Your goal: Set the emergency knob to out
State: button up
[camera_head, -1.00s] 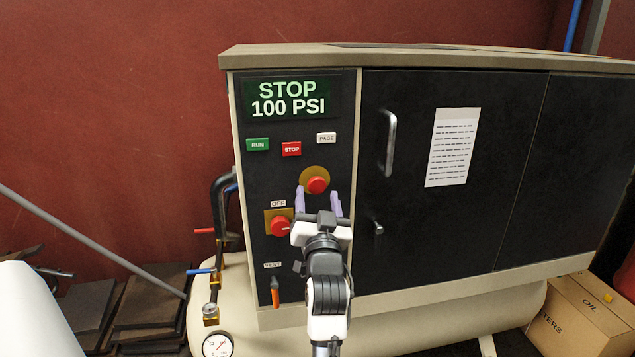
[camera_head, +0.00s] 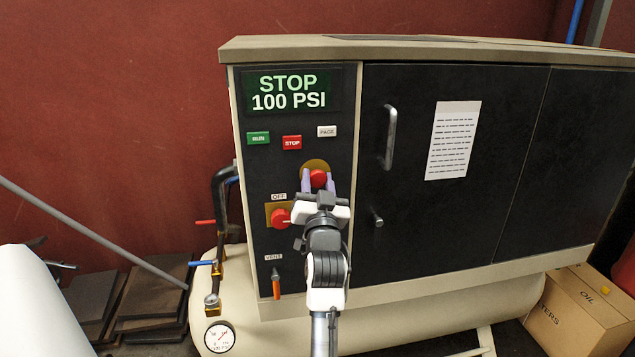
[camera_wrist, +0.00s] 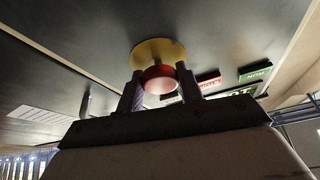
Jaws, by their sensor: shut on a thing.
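The emergency knob (camera_head: 318,178) is a red round button on a yellow disc, on the black control panel below the STOP and PAGE buttons. In the wrist view the red knob (camera_wrist: 159,78) sits between my two fingers in front of its yellow disc (camera_wrist: 158,52). My gripper (camera_head: 318,183) is shut on the knob, one finger on each side; it also shows in the wrist view (camera_wrist: 159,88). The lower part of the knob is partly hidden by my gripper in the head view. I cannot tell from the frames whether the knob is in or out.
A red OFF rotary switch (camera_head: 280,218) is just left of my wrist, with an orange vent lever (camera_head: 276,288) below. Green RUN (camera_head: 258,138), red STOP (camera_head: 292,142) and white PAGE (camera_head: 327,131) buttons are above. A cabinet handle (camera_head: 390,138) is to the right.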

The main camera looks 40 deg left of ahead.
grip_shut()
jog(key=shift+s+d+f, duration=0.1)
jog(key=shift+s+d, duration=0.25)
jog(key=shift+d, duration=0.1)
jog(key=shift+s+d, duration=0.25)
jog(key=shift+s, duration=0.05)
jog(key=o, duration=1.2)
grip_release()
jog(key=b+v, duration=0.4)
jog(key=v, duration=0.9)
jog(key=shift+s+d, duration=0.15)
jog(key=shift+d, duration=0.15)
